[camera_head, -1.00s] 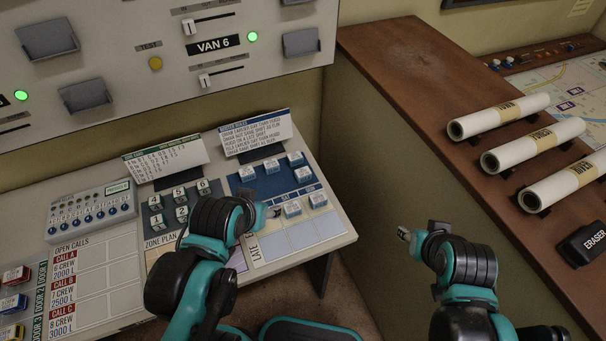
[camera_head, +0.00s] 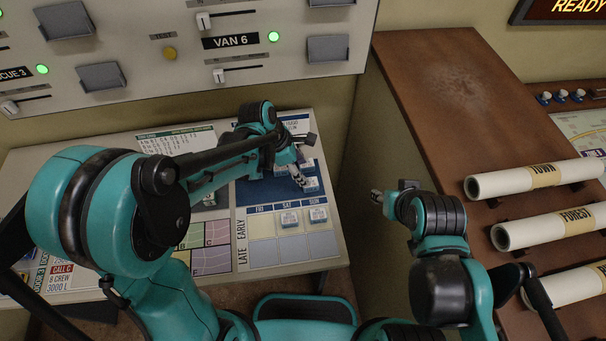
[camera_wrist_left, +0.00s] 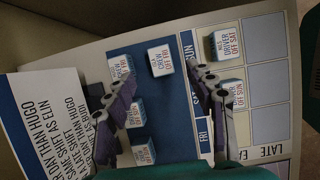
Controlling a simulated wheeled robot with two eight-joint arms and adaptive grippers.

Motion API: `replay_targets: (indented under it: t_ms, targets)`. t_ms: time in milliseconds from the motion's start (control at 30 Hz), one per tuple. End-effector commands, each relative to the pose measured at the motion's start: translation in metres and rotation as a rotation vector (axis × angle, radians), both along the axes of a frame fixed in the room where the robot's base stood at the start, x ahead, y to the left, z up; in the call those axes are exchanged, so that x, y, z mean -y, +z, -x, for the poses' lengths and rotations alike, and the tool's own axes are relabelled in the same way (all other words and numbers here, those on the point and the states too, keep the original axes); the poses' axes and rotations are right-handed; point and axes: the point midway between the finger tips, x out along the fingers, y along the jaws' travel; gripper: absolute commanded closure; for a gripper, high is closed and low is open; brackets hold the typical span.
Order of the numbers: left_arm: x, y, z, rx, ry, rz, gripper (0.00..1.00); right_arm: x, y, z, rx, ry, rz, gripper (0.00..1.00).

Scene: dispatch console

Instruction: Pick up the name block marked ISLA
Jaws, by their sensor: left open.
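Several small white-topped, blue-sided name blocks stand on the blue pad (camera_wrist_left: 180,115) in the left wrist view. One block (camera_wrist_left: 160,60) reads CREW OFF FRI; its name is too small to read surely, so I cannot confirm it is ISLA. It stands between and just beyond my left fingertips. Another block (camera_wrist_left: 121,67) is close by the left-hand finger, which partly covers it. Two more blocks (camera_wrist_left: 136,113) (camera_wrist_left: 143,152) lie nearer the palm. My left gripper (camera_head: 298,170) is open and empty above the pad. My right gripper (camera_head: 378,196) hangs right of the desk; its jaws are unclear.
Two blocks, one in SAT (camera_head: 289,219) and one in SUN (camera_head: 318,215), stand in the roster's EARLY row. The LATE row (camera_head: 292,246) is bare. A white card (camera_wrist_left: 58,125) stands beside the pad. Paper rolls (camera_head: 535,178) lie on the brown counter at right.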

Motion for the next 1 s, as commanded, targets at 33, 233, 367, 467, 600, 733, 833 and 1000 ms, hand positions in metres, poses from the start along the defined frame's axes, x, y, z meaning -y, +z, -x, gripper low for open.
replay_targets:
  t_ms: [33,233,367,467,600,733,833,1000]
  targets:
    - [0.003,-0.003,-0.001,-0.016,0.019,0.007,0.45,0.000,0.000,0.000,0.000,0.000,0.000,0.60]
    - [0.010,-0.024,-0.003,-0.031,0.038,0.011,0.45,0.000,-0.008,0.000,0.000,0.000,0.000,0.60]
    - [0.013,-0.035,-0.004,-0.030,0.037,0.011,0.45,0.000,-0.012,0.000,0.000,0.000,0.000,0.60]
    - [0.014,-0.046,-0.004,-0.029,0.037,0.011,0.45,0.000,-0.017,0.000,0.000,0.000,0.000,0.60]
    - [0.019,-0.069,-0.006,-0.028,0.035,0.011,0.45,0.000,-0.028,0.000,0.000,0.000,0.000,0.60]
    - [0.024,-0.081,-0.007,-0.028,0.038,0.011,0.45,0.000,-0.032,0.000,0.000,0.000,0.000,0.60]
    - [0.024,-0.080,-0.007,-0.028,0.038,0.011,0.45,0.000,-0.031,0.000,0.000,0.000,0.000,0.60]
    - [0.024,-0.080,-0.007,-0.028,0.038,0.011,0.63,0.000,-0.030,0.000,0.000,0.000,0.000,0.60]
